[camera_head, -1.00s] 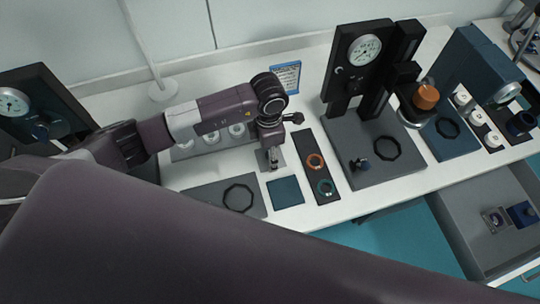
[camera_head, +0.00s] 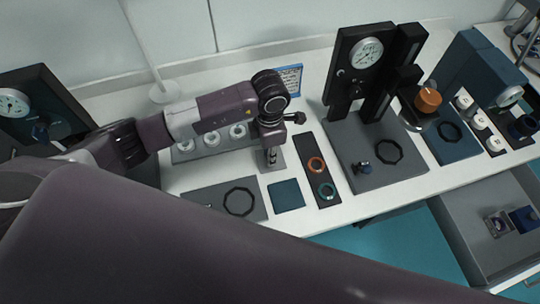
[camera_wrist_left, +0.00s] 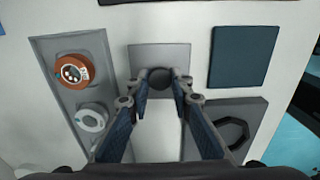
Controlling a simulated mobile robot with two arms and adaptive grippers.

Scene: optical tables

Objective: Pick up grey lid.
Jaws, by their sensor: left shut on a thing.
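My left gripper (camera_head: 270,157) points down over a small grey square pad (camera_head: 278,164) on the white table. In the left wrist view its two fingertips (camera_wrist_left: 161,82) are shut on a dark round knob (camera_wrist_left: 160,76), which I take to be the grey lid's. The knob is in front of the grey square (camera_wrist_left: 145,55). The rest of the lid cannot be told apart from the square, nor can I tell whether it is lifted. My right gripper is not in view.
A blue mat (camera_head: 286,195) and a grey plate with a black ring (camera_head: 239,201) lie in front. A gauge stand (camera_head: 345,75) stands right. An open drawer (camera_head: 470,235) juts out.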

